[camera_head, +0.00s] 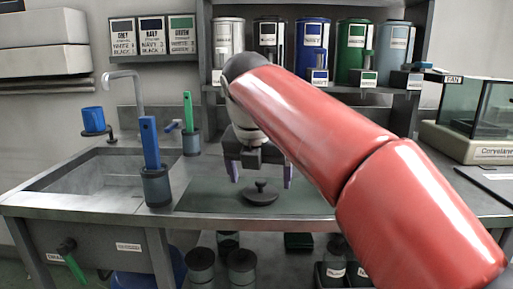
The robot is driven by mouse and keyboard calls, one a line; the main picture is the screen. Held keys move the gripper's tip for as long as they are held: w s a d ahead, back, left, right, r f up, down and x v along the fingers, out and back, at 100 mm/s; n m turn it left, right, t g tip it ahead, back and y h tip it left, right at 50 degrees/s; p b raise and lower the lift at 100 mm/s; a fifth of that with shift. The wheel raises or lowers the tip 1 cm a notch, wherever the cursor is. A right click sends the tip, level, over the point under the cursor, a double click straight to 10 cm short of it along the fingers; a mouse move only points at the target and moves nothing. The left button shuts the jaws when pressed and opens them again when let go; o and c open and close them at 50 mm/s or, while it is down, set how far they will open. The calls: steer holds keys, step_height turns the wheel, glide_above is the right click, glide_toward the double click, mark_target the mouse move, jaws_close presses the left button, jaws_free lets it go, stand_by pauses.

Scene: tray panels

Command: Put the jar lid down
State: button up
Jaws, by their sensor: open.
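The jar lid (259,194) is a dark round disc with a small knob on top. It lies flat, knob up, on the grey-green worktop in the middle of the head view. My gripper (261,178) hangs just above and behind it in the picture, with its two fingers spread to either side of the knob. The gripper is open and I see nothing held between the fingers. My red arm crosses the right half of the view and hides part of the worktop behind it.
A sink (85,172) is at the left. A dark cup with a blue-handled tool (150,145) stands left of the lid, and a cup with a green-handled tool (188,112) behind. Labelled canisters line the back shelf. A glass tank (485,105) is at right.

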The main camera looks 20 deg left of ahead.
steer(key=v, duration=0.9)
steer(key=shift+r, duration=0.1)
steer(key=s+d+f+m, duration=0.2)
steer(key=d+f+m, duration=0.3)
steer(key=d+m, duration=0.4)
steer(key=s+d+f+m, duration=0.2)
steer(key=d+f+m, duration=0.3)
steer(key=d+m, duration=0.4)
steer(key=s+d+f+m, duration=0.5)
steer(key=f+m, duration=0.4)
steer(key=s+d+f+m+t, duration=0.1)
steer(key=s+d+f+m, duration=0.5)
steer(key=f+m, duration=0.3)
steer(key=shift+s, duration=0.3)
